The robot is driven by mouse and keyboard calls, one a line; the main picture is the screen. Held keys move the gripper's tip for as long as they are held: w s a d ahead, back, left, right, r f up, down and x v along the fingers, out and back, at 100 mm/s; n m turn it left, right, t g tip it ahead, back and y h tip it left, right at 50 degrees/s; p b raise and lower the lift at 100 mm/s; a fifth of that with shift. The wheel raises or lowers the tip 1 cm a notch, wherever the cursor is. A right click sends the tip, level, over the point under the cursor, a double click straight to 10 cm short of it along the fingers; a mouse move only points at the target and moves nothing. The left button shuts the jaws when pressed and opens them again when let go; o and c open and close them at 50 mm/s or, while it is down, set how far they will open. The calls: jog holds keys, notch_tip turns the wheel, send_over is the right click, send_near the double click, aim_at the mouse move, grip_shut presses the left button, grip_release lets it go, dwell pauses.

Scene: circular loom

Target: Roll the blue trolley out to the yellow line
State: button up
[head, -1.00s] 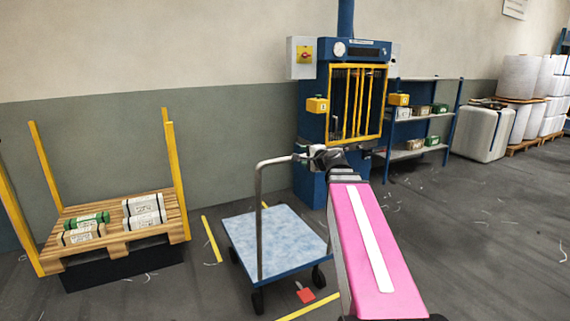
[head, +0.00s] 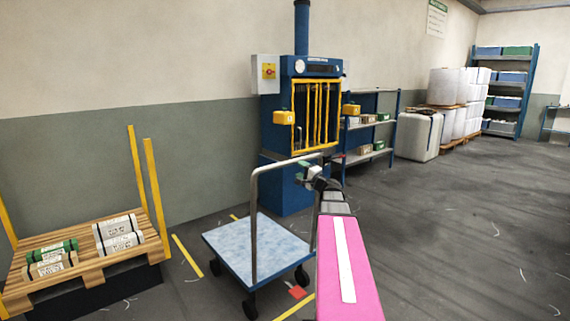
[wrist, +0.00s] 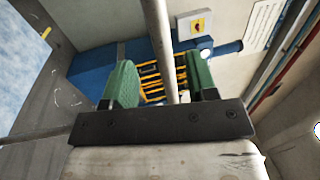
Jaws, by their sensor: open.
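The blue trolley (head: 240,248) stands on the floor with a pale blue deck, dark wheels and a grey hoop handle (head: 254,215). Yellow line pieces lie on the floor left of the trolley (head: 188,256) and in front of it (head: 295,307). My gripper (head: 308,172) is at the upper right end of the handle. In the wrist view the handle bar (wrist: 160,40) passes between the two green finger pads of my gripper (wrist: 163,82), with gaps on both sides. The gripper is open. Whether a pad touches the bar cannot be told.
A wooden pallet (head: 88,272) with wrapped bundles and yellow posts is at left. A blue machine with a yellow barred gate (head: 316,115) and a shelf (head: 372,138) stand behind the trolley. A red floor marker (head: 297,292) lies by its front wheel. Open floor extends right.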

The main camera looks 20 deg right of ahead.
aim_at(288, 161)
jog(key=x, duration=0.9)
jog(key=shift+w, duration=0.25)
grip_shut()
